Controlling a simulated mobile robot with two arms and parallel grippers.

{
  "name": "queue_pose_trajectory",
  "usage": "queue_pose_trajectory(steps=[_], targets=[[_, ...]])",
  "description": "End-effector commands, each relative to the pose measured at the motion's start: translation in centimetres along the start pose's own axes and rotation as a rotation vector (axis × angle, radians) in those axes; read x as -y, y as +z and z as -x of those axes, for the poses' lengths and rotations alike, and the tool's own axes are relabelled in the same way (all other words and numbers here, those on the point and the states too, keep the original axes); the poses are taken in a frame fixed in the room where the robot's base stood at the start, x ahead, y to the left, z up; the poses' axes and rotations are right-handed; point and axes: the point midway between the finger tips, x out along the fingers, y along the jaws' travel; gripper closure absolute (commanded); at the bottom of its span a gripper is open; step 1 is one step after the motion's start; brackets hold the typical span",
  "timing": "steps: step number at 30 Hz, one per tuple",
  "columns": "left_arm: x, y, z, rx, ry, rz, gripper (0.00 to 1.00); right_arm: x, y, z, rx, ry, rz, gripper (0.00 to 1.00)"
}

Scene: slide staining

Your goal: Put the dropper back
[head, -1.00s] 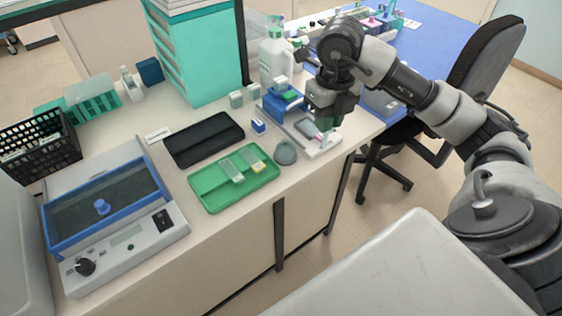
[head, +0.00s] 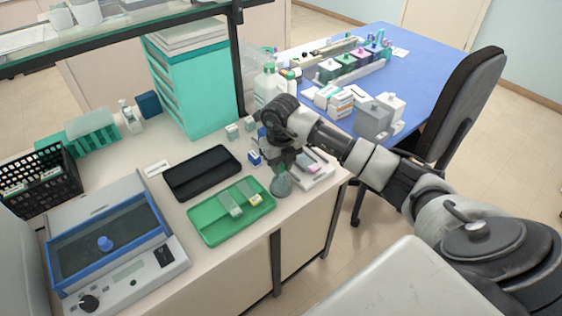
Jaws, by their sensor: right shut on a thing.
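My right gripper (head: 285,163) points down over the front right part of the bench, just above and behind a small round grey-green jar (head: 281,187). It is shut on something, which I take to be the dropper. The dropper is too small and too covered by the gripper to make out, and I cannot tell whether its tip is inside the jar or above it. A white plate with a pink-stained slide (head: 313,168) lies right of the gripper, partly hidden by my arm. My left gripper is not in view.
A green tray (head: 211,236) with slides lies left of the jar, with a black tray (head: 200,190) behind it. A blue-framed device (head: 105,243) stands at the left. White bottles (head: 267,86) stand behind the gripper. The bench's front edge is close to the jar.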

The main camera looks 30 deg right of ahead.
Motion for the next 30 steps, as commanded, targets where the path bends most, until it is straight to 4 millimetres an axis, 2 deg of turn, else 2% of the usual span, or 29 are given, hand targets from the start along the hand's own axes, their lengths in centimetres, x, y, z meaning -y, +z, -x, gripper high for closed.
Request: queue_pose_trajectory(steps=[8, 17, 18, 23, 30], targets=[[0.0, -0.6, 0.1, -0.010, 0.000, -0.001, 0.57, 0.0, 0.0, -0.4, 0.002, 0.000, 0.000, 1.00], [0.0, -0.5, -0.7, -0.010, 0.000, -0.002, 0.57, 0.0, 0.0, -1.4, 0.002, 0.000, 0.000, 1.00], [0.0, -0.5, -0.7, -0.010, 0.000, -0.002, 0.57, 0.0, 0.0, -1.4, 0.002, 0.000, -0.001, 0.77], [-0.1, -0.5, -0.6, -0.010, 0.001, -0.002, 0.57, 0.0, 0.0, -1.3, 0.001, 0.000, 0.000, 0.53], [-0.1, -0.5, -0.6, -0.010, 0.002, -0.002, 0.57, 0.0, 0.0, -1.2, 0.001, 0.000, 0.000, 0.53]])
